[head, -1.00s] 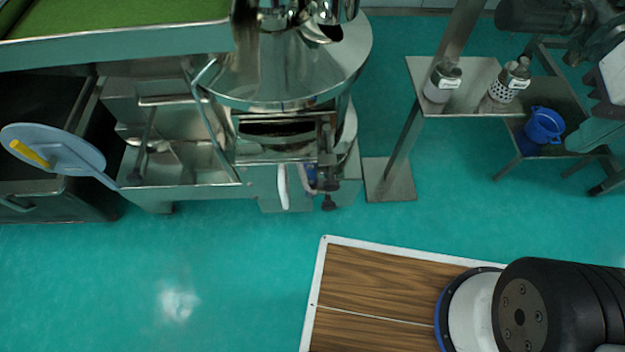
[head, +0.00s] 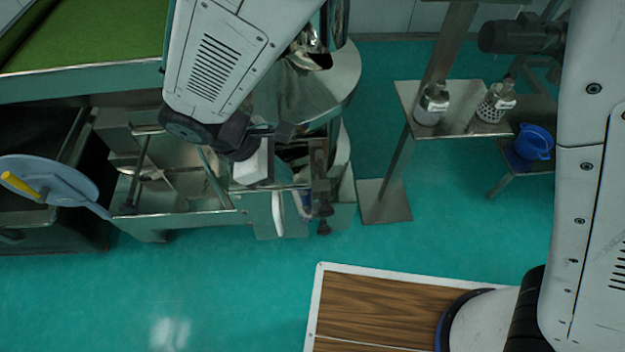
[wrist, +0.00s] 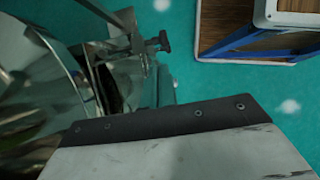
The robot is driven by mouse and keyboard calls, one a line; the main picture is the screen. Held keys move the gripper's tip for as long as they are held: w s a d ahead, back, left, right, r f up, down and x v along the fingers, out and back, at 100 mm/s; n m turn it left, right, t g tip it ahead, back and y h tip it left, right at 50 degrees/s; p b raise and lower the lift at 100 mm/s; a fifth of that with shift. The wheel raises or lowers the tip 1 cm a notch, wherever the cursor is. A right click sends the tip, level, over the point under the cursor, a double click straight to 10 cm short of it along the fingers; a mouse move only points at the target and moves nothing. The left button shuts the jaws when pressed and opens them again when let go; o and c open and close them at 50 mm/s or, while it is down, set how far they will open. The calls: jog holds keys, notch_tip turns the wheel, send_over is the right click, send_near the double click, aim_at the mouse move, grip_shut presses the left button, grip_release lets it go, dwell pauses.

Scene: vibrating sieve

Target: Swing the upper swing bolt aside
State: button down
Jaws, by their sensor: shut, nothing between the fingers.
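The swing bolt hardware (head: 321,187) is a dark, upright clamp with knobs at the right front of the steel sieve (head: 340,85). In the wrist view a dark T-shaped bolt end (wrist: 158,43) shows above my gripper's body. I cannot clearly separate the upper bolt from the lower one. My gripper (head: 285,131) is shut and empty, over the sieve's front opening, left of and a little above the bolt hardware in the head view. It looks apart from the bolt. My wrist hides part of the sieve's front, and the fingertips are unclear in the wrist view.
A steel stand (head: 455,122) at the right holds two labelled jars (head: 432,103); a blue bucket (head: 534,142) is beyond it. Green floor lies clear in front of the sieve.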

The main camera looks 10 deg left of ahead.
jog(key=s+a+f+n, duration=0.1)
jog(key=f, duration=0.1)
jog(key=s+a+f+n+t, duration=0.1)
jog(key=s+a, duration=0.1)
jog(key=shift+a+f, duration=0.1)
jog(key=shift+f, duration=0.3)
jog(key=d+r+x, duration=0.1)
jog(key=d+x, duration=0.1)
jog(key=x, duration=1.1)
jog(key=shift+w, duration=0.25)
jog(key=shift+d, duration=0.1)
